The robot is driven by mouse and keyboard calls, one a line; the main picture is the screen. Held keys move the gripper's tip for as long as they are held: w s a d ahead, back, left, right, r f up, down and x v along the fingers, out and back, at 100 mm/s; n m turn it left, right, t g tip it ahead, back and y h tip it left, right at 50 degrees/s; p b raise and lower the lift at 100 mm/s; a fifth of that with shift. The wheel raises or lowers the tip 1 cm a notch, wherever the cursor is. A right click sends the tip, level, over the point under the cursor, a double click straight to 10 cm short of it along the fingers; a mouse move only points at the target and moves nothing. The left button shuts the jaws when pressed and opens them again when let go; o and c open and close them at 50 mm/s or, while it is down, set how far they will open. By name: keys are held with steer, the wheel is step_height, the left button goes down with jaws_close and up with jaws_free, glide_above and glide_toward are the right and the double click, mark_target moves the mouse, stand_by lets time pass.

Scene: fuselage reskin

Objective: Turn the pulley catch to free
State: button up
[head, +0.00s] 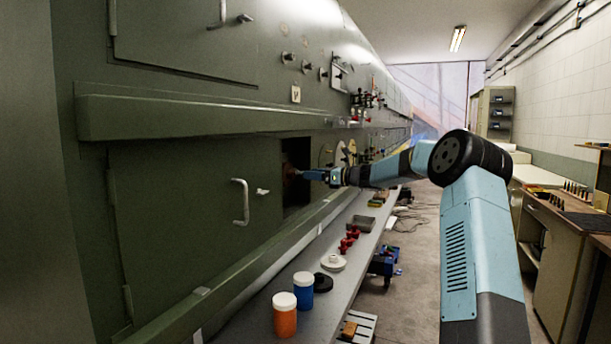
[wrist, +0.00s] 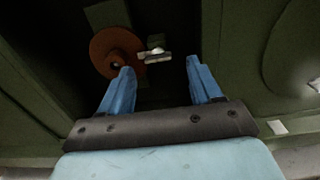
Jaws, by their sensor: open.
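In the wrist view a brown-orange round pulley (wrist: 117,50) sits inside a dark recess, at the upper left. A small pale metal catch (wrist: 155,56) with a rounded head lies just right of the pulley. My gripper (wrist: 160,75) is open, with two blue fingers. The catch shows between and beyond the fingertips, and the left fingertip overlaps the pulley's lower edge; whether they touch, I cannot tell. In the head view my gripper (head: 305,175) reaches into the dark opening (head: 296,160) in the green fuselage side. The pulley is barely visible there and the catch cannot be made out.
A hinged green door (head: 200,205) with a white handle (head: 240,202) is left of the opening. A grey shelf (head: 250,315) below holds an orange jar (head: 285,318), a blue jar (head: 303,293) and red parts (head: 348,240).

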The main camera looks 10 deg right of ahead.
steer(key=shift+x, duration=1.6)
steer(key=shift+c, duration=0.3)
steer(key=c, duration=0.9)
steer(key=shift+a, duration=0.1)
steer(key=shift+c, duration=0.4)
